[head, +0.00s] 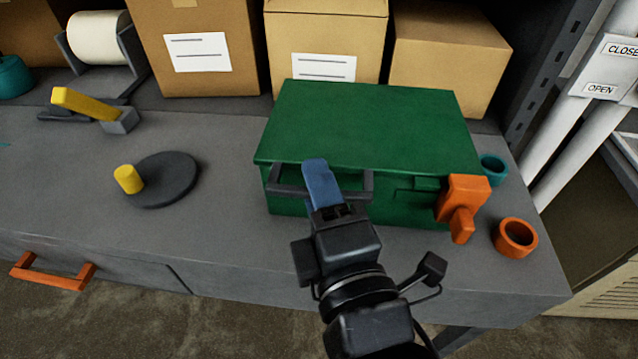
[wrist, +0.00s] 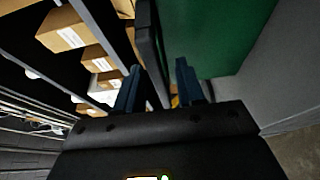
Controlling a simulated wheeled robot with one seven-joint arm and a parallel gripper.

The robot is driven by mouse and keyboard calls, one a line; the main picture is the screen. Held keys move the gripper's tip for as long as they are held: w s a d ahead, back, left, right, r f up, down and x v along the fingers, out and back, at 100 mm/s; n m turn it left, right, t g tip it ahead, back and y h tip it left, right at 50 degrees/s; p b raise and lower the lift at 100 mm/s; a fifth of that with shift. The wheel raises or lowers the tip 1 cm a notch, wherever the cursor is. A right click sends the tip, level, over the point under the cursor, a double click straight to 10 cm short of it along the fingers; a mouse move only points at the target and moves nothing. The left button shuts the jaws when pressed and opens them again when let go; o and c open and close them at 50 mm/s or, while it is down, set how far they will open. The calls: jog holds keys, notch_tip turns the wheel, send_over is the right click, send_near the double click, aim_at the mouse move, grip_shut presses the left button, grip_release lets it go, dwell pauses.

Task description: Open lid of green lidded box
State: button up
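The green lidded box (head: 370,125) stands on the grey bench with its lid down flat. A dark handle bar (head: 290,189) sticks out from its front, and an orange latch (head: 463,200) sits at the front right corner. My gripper (head: 320,172) is at the handle, its blue fingers reaching over the bar near its middle. In the wrist view, the two fingers (wrist: 160,72) stand apart, and the dark bar (wrist: 148,35) runs to the gap between them. The green box (wrist: 220,35) fills the upper right there. Contact with the bar cannot be made out.
Cardboard boxes (head: 195,45) stand behind the green box. An orange ring (head: 515,237) and a teal cup (head: 493,168) are at its right. A dark disc with a yellow knob (head: 165,180) and a yellow-handled lever (head: 90,103) lie left. The bench between is clear.

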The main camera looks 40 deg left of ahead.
jog(key=shift+c, duration=0.4)
grip_shut()
